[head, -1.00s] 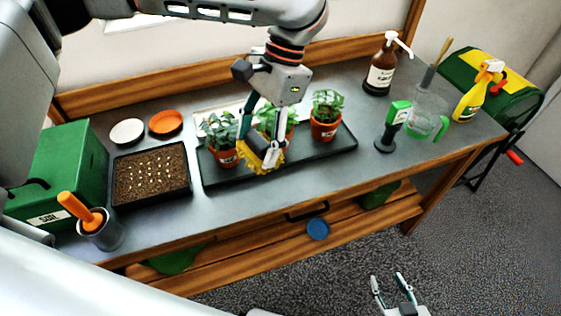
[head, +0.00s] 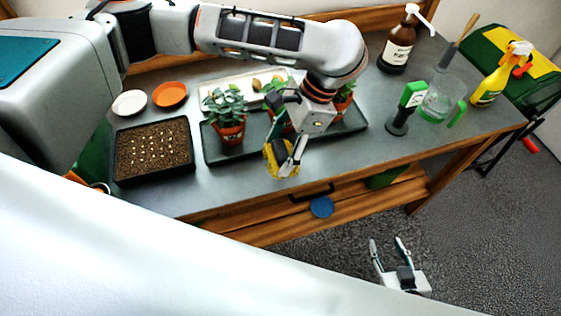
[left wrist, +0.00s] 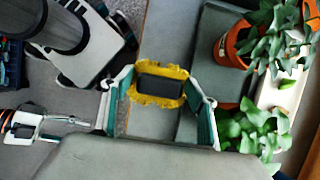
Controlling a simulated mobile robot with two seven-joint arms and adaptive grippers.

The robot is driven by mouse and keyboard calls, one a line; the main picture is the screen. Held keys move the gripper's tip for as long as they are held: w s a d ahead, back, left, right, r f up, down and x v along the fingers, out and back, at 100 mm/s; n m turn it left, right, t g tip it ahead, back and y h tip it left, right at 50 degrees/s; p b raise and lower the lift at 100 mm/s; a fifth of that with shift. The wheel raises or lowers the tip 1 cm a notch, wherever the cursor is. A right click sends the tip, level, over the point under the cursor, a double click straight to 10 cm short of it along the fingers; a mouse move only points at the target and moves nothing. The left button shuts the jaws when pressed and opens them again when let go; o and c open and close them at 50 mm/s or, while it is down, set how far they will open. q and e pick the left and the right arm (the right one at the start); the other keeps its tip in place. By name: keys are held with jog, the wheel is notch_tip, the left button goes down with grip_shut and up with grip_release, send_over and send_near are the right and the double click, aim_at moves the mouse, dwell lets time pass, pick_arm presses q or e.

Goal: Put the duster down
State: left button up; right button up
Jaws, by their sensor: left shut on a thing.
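The duster (head: 271,161) has a yellow fluffy rim, and in the left wrist view (left wrist: 158,99) a dark block shows at its middle. My left gripper (head: 287,164) is shut on it. In the head view it appears over the front strip of the workbench (head: 340,158), before the black plant tray (head: 215,157); its height above the top is hard to tell. In the left wrist view the duster sits between the two teal-lined fingers of the gripper (left wrist: 160,90). My right gripper (head: 386,242) is open and empty, low over the floor.
Potted plants (head: 228,134) stand in the tray behind the duster. A black seed tray (head: 152,180) is to the left. A green-headed tool (head: 399,123), a glass jug (head: 440,103) and a brown pump bottle (head: 398,46) stand to the right. Bare bench shows around the tray's front.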

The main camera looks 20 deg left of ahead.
pick_arm(q)
jog(key=shift+f, duration=0.65)
notch_tip(320, 180, down, 4)
jog(key=shift+r+b, duration=0.2)
jog(key=shift+b, duration=0.25)
jog(key=o, duration=1)
jog(key=shift+f, duration=0.1)
